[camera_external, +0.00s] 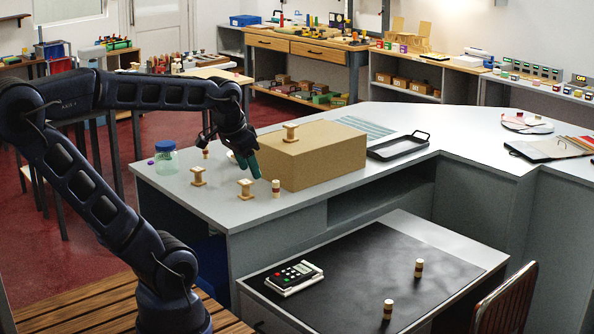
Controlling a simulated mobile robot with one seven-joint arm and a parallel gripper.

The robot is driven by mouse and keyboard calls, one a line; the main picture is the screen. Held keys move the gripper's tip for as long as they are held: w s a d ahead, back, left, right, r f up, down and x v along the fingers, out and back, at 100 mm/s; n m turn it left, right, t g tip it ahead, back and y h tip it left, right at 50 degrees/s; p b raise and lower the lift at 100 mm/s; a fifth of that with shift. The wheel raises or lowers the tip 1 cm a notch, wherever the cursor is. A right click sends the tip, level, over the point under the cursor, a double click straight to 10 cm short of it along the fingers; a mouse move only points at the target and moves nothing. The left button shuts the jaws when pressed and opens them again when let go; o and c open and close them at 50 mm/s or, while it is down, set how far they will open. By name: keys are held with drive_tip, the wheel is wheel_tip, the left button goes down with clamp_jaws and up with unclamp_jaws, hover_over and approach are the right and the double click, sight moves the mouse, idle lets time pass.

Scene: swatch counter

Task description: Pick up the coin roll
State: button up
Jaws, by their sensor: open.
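Several small upright cylinders, tan with a dark reddish band, look like coin rolls. One coin roll (276,188) stands near the grey counter's front edge. Another banded cylinder (205,153) stands farther back, left of my gripper. Two more, a front cylinder (387,309) and a rear cylinder (419,268), stand on the lower black surface. I cannot tell which one is meant. My gripper (247,163) is open, with green fingers pointing down. It is above the counter, up and left of the nearest coin roll, and appears empty and apart from it.
A cardboard box (312,157) stands right beside my gripper, with a wooden spool (290,132) on top. A left spool (198,176), a front spool (245,188) and a glass jar (166,158) stand on the counter (262,216).

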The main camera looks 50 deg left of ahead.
drive_tip(key=w+a+r+m+g, duration=0.1)
drive_tip(key=w+a+m, duration=0.4)
drive_tip(key=w, duration=0.6)
drive_tip(key=m+g, duration=0.3)
drive_tip(key=m, duration=0.8)
approach(276, 181)
drive_tip(key=shift+w+d+f, duration=0.15)
drive_tip(key=shift+d+f, duration=0.05)
drive_tip(key=shift+f, duration=0.05)
drive_tip(key=shift+a+f+m, duration=0.15)
drive_tip(key=shift+f+m, duration=0.1)
drive_tip(key=shift+m, duration=0.05)
wheel_tip(276, 181, down, 5)
drive_tip(key=shift+f, duration=0.15)
drive_tip(key=shift+a+f, duration=0.1)
drive_tip(key=shift+f, duration=2.5)
drive_tip(key=shift+c, duration=0.2)
